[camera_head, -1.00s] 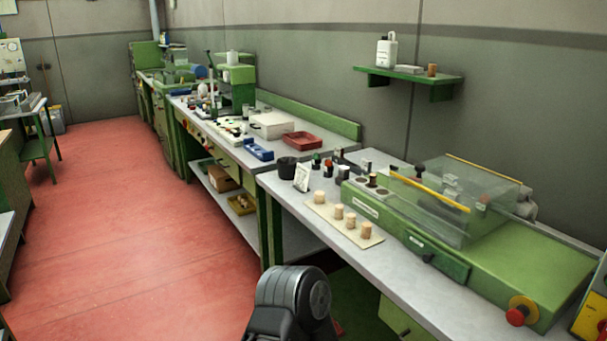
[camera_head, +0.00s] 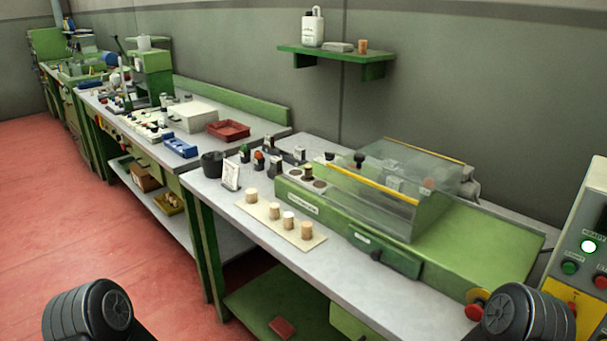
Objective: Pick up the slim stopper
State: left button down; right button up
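Several cork stoppers stand upright in a row on a thin pale board (camera_head: 262,221) on the near bench. From back left to front right I see a first cork (camera_head: 251,195), a second (camera_head: 274,210), a third (camera_head: 288,220) and a fourth (camera_head: 306,230). The first looks a little narrower than the others, but at this size I cannot be sure. Dark rounded parts of my two arms show at the bottom left and bottom right. Neither gripper is in view, and nothing of mine touches the corks.
A green machine with a clear cover (camera_head: 385,180) stands right of the board. A black cup (camera_head: 212,164), a small white sign (camera_head: 230,176) and several stamp-like tools stand behind it. A wall shelf (camera_head: 335,53) holds a white bottle. A control box (camera_head: 580,250) is at right.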

aim_at(309, 169)
jog(key=j+z, duration=0.15)
jog(key=z, duration=1.2)
jog(key=j+z, duration=0.25)
jog(key=j, duration=0.15)
jog(key=k+j+z, duration=0.1)
jog(key=j+z, duration=0.2)
jog(key=k+j+z, duration=0.1)
jog(key=j+z, duration=0.15)
jog(key=j, duration=0.15)
jog(key=k+j+z, duration=0.35)
jog(key=j+z, duration=0.2)
jog(key=j, duration=0.15)
jog(key=k+j, duration=0.35)
jog(key=j, duration=0.15)
jog(key=k+j, duration=0.35)
jog(key=j, duration=0.2)
